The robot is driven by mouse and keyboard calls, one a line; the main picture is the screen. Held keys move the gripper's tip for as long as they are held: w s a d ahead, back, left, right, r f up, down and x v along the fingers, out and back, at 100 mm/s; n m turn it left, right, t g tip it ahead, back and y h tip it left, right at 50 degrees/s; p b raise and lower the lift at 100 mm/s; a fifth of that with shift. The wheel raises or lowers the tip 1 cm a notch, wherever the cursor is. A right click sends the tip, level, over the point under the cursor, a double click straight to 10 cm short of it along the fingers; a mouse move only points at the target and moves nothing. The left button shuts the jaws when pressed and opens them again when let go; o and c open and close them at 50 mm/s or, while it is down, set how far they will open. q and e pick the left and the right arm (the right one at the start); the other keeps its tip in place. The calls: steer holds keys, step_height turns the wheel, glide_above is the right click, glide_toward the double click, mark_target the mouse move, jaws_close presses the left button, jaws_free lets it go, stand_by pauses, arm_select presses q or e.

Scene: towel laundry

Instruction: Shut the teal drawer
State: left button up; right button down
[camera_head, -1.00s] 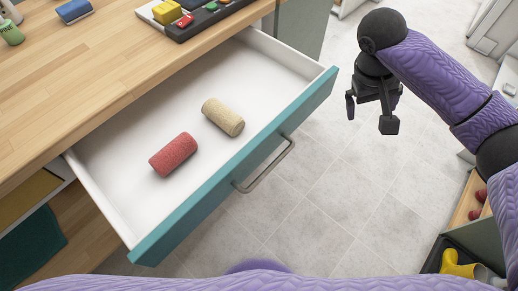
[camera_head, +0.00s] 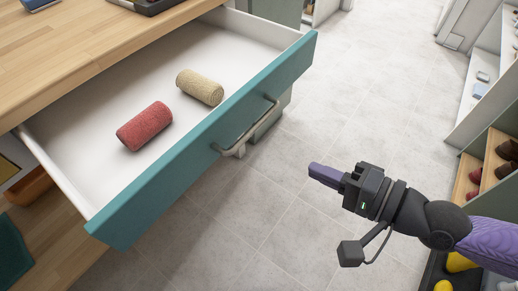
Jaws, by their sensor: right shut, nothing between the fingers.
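The teal drawer (camera_head: 187,157) is pulled well out from under the wooden counter. Its white inside holds a rolled red towel (camera_head: 144,126) and a rolled beige towel (camera_head: 199,87). A metal bar handle (camera_head: 246,130) is fixed to the teal front. My right gripper (camera_head: 313,170) is shut and empty, in front of the drawer and to the right of the handle. Its fingers point left toward the drawer front, with a clear gap between them and the handle. My left gripper is not in view.
The wooden counter (camera_head: 60,62) lies above and behind the drawer. A shelf unit (camera_head: 492,150) with shoes stands at the right edge, close to my right arm. Yellow boots (camera_head: 458,263) show at the bottom right. The pale tiled floor (camera_head: 345,110) in front of the drawer is clear.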

steer(key=p, duration=0.2)
glide_toward(246, 140)
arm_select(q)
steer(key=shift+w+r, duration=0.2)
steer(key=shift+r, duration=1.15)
arm_select(e)
steer(key=x, duration=0.7)
steer(key=shift+a, duration=0.2)
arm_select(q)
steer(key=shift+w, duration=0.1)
arm_select(e)
steer(key=shift+w+f, duration=0.1)
steer(key=shift+w, duration=0.05)
